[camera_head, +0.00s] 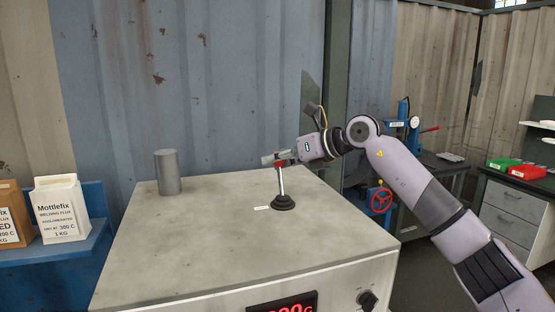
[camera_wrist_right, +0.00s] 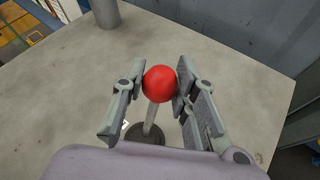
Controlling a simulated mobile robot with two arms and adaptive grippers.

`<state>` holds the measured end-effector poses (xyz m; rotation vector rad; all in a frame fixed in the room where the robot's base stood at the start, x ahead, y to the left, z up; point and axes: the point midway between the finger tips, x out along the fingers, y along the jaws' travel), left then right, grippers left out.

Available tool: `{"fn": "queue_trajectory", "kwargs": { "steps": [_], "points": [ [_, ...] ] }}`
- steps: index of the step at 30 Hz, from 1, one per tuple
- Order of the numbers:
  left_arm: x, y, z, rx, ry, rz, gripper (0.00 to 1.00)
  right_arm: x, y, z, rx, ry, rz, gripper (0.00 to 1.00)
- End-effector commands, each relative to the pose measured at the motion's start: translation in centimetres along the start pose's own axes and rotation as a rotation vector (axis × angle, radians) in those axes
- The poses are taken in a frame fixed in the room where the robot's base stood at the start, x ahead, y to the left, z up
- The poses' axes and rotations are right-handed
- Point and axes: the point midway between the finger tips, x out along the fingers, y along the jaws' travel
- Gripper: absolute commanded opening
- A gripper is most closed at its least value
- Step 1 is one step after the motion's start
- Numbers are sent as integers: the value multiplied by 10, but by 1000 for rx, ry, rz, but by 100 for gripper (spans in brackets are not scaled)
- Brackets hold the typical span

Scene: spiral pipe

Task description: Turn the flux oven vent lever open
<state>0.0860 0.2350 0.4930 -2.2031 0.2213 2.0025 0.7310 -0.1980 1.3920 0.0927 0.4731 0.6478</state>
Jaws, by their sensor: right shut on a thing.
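The vent lever is a thin metal rod (camera_head: 281,183) on a round dark base (camera_head: 284,202) on top of the flux oven (camera_head: 200,240). The rod stands nearly upright, with a slight lean. Its red ball knob (camera_wrist_right: 159,84) shows clearly in the right wrist view. My right gripper (camera_head: 280,159) reaches in from the right and is shut on the red knob, one finger on each side. In the head view the fingers partly hide the knob. My left gripper is not in view.
A grey cylinder (camera_head: 168,172) stands on the oven top at the back left. White (camera_head: 60,208) and brown flux bags sit on a blue shelf at left. The oven front has a red display (camera_head: 284,304) and a dark knob (camera_head: 368,300). A corrugated wall stands behind.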

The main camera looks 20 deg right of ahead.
Motion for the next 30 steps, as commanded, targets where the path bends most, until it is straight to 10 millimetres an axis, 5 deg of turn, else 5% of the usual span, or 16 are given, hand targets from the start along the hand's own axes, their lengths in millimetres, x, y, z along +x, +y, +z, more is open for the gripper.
{"fn": "queue_trajectory", "kwargs": {
  "steps": [4,5,14,24,30],
  "points": [
    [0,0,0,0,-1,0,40,0,-2,-1,1,-1,-5,0],
    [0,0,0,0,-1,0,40,0,-2,-1,1,-1,-5,28],
    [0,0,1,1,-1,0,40,0,-1,-1,1,0,-2,48],
    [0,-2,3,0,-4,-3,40,-3,-1,0,0,0,-2,48],
    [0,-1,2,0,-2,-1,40,-32,-2,0,-1,-1,-4,48]
  ]
}}
